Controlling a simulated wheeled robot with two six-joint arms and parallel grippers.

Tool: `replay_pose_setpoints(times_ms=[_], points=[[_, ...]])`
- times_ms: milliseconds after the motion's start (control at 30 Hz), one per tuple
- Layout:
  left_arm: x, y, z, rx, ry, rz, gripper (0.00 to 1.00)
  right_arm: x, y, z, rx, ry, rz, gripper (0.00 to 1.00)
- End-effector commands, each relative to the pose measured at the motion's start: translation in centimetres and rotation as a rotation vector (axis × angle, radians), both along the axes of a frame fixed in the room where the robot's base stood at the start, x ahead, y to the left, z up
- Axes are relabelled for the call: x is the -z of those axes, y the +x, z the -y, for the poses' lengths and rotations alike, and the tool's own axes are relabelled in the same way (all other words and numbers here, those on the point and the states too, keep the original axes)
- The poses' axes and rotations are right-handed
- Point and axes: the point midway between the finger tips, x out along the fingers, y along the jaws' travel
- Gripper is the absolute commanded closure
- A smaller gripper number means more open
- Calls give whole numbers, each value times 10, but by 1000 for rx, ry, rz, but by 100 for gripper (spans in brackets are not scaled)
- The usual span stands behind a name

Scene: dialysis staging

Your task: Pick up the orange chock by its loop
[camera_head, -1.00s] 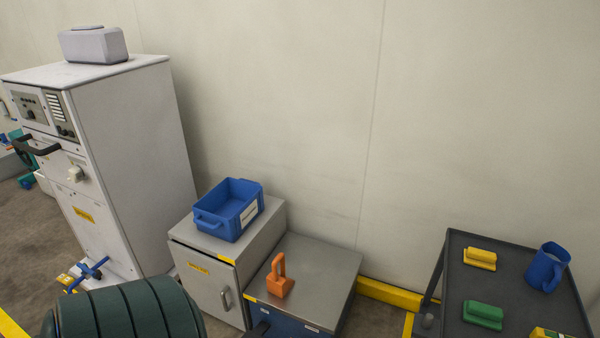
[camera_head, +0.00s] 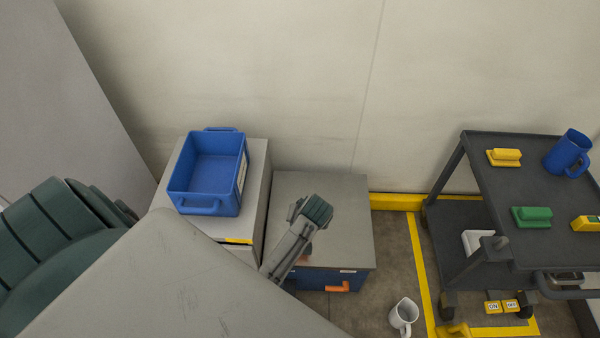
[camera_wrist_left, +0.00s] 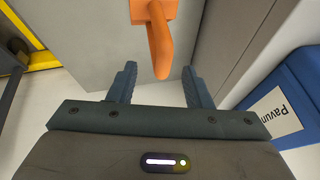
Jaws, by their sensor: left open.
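The orange chock (camera_wrist_left: 138,10) sits on the grey cabinet top (camera_head: 345,225). Its loop (camera_wrist_left: 160,40) points toward my left gripper (camera_wrist_left: 160,70) in the wrist view. The two fingers are open, one on each side of the loop's end, with a gap on both sides. In the head view my left gripper (camera_head: 318,209) is over the grey cabinet top, and my arm hides most of the chock. Only a small orange patch (camera_head: 303,261) shows beside the arm. My right gripper is not in view.
A blue bin (camera_head: 210,208) stands on the taller cabinet to the left and shows close by in the wrist view (camera_wrist_left: 290,92). A dark cart (camera_head: 520,190) with a blue mug (camera_head: 568,153) is at the right. A white jug (camera_head: 403,314) is on the floor.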

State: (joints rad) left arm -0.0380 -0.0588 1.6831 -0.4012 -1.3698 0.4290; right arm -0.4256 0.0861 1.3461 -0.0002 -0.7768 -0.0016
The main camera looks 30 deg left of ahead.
Motion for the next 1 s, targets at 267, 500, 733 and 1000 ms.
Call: replay_pose_setpoints(times_ms=[267,500,733,1000], points=[[28,8,-11,2,0,1,55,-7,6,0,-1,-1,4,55],[55,16,-28,2,2,-1,55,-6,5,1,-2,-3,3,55],[74,20,-33,3,-1,-1,55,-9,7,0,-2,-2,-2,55],[74,20,-33,3,-2,0,69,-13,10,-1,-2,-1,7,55]])
